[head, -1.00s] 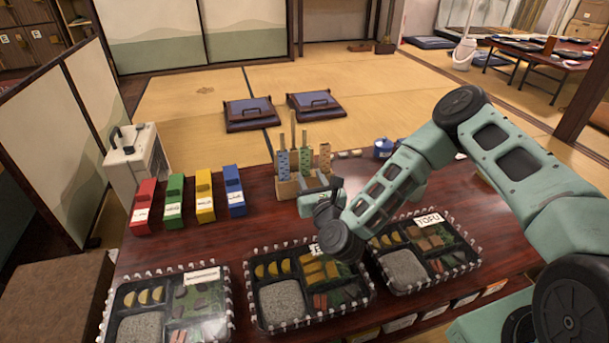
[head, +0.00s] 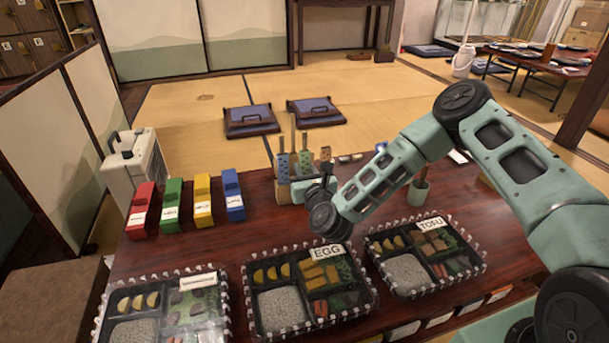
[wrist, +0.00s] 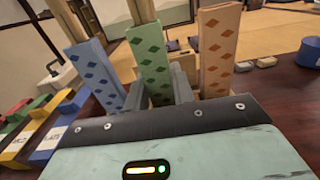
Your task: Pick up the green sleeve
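The green sleeve (wrist: 150,55), patterned with dark diamonds, stands upright between a blue sleeve (wrist: 93,72) and an orange sleeve (wrist: 217,50) in the wrist view. In the head view the green sleeve (head: 306,160) stands in a light wooden holder (head: 282,192) on the dark table. My gripper (head: 318,187) is low at the front of the holder. In the wrist view its grey fingers (wrist: 160,92) are apart, one on each side of the green sleeve's lower part. The sleeve's bottom is hidden behind my gripper's body.
Red, green, yellow and blue boxes (head: 232,195) stand left of the holder. Lunch trays, among them the egg tray (head: 262,327) and the tofu tray (head: 392,292), line the table's front. A green cup (head: 418,192) stands to the right. Neighbouring sleeves leave little side room.

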